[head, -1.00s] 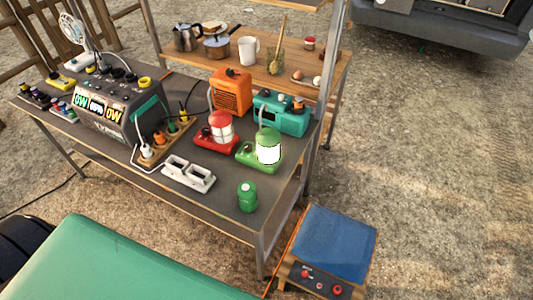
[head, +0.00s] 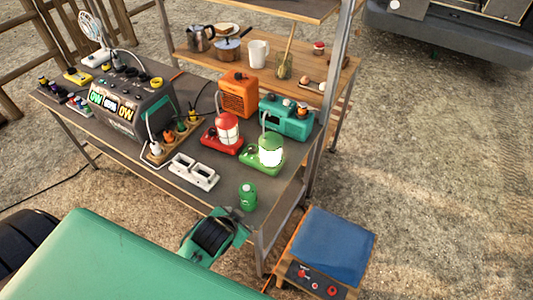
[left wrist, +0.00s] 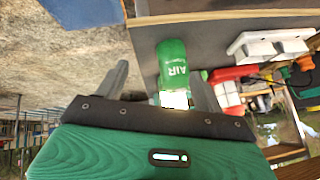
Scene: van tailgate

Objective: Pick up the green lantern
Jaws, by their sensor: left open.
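The green lantern (head: 271,152) stands upright and lit on the grey table (head: 222,195), right of the red lantern (head: 226,133). My left gripper (head: 232,214) is at the table's front edge, close to the green AIR canister (head: 248,197) and short of the lantern. In the left wrist view my left gripper (left wrist: 162,85) has its two fingers apart with nothing held. The AIR canister (left wrist: 172,62) shows beyond and between them. A bright white patch below the canister there may be the lantern, but I cannot tell. My right gripper is not in view.
A white socket block (head: 194,172) lies left of the canister. An orange box (head: 239,94) and a teal box (head: 286,118) stand behind the lanterns. A shelf post (head: 336,85) rises at the right. A blue-topped stool (head: 332,243) stands right of the table.

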